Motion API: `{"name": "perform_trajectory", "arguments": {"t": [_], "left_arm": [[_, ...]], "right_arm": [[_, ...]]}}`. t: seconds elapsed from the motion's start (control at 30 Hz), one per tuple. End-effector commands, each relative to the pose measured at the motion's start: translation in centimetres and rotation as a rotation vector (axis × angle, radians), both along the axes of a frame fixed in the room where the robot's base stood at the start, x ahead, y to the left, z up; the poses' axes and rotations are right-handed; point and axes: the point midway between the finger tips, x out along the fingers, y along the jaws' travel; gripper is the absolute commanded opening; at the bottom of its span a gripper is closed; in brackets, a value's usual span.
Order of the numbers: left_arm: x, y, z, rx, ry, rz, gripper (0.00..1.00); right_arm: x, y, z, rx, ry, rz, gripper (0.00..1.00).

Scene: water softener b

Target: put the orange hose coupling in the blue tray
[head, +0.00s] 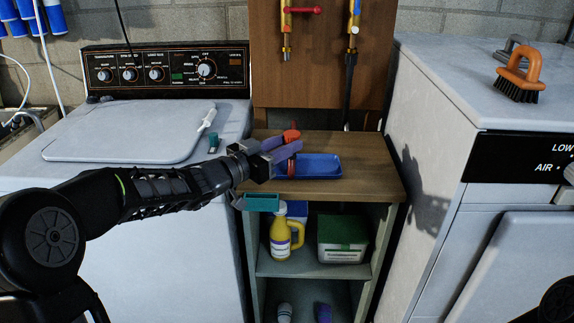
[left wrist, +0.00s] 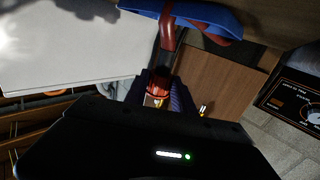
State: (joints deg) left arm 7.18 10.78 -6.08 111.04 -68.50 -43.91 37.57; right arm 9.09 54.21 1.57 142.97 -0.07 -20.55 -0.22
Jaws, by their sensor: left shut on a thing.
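The orange hose coupling (head: 291,135) is between the purple fingers of my left gripper (head: 284,149), with its orange top showing above them. In the left wrist view the ribbed orange-red coupling (left wrist: 158,88) sits between the dark fingers, with a brass-coloured part at its end. The blue tray (head: 322,167) lies on the wooden shelf top. My left gripper is over the tray's left part; the gap below it is hard to judge. The tray also shows at the top of the left wrist view (left wrist: 215,14). My right gripper is not in view.
The wooden shelf top (head: 375,165) has bare room right of the tray. Valves and pipes hang on the brown board (head: 320,70) behind. A washer (head: 120,130) stands left, a dryer (head: 480,75) right with an orange brush (head: 521,72). Bottles and boxes stand below.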

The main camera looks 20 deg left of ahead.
Motion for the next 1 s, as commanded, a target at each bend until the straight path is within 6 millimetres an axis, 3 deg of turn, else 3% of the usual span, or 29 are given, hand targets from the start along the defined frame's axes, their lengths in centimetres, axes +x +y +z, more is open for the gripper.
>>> {"name": "perform_trajectory", "arguments": {"t": [0.27,0.63,1.0], "left_arm": [[0.0,0.0,0.0,0.0,-0.001,0.0,0.0],[0.0,0.0,-4.8,-0.001,0.0,-0.001,0.0],[0.0,0.0,-5.2,-0.001,-0.002,0.0,0.0]], "right_arm": [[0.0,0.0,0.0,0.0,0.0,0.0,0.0],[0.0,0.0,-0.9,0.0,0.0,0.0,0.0],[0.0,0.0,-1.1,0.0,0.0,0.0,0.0]]}}
